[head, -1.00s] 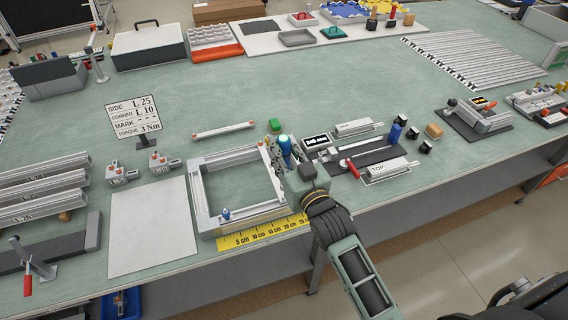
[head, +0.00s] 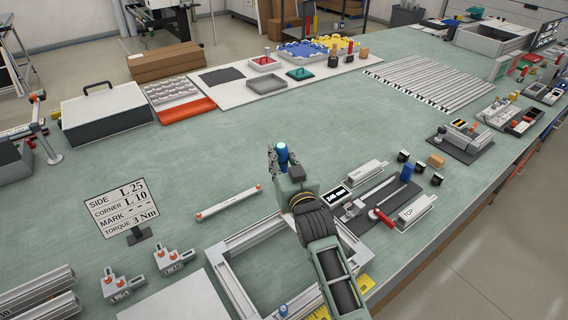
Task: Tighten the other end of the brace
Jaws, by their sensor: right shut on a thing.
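My right gripper (head: 283,165) is shut on a blue-topped tool (head: 282,152), held upright above the table just beyond the frame. Its lower end is hidden by the gripper. The aluminium frame (head: 233,285) lies on the table below, partly covered by my right arm and cut off by the bottom edge. A slim grey bar with orange ends (head: 228,204), perhaps the brace, lies behind the frame, left of my gripper. A small blue piece (head: 284,311) sits at the frame's near side. My left gripper is out of view.
A sign (head: 122,210) with settings stands at left, near two corner brackets (head: 173,260). A dark mat (head: 372,207) with a red-handled tool and a display (head: 336,197) lies right of my arm. The middle of the table behind my gripper is clear.

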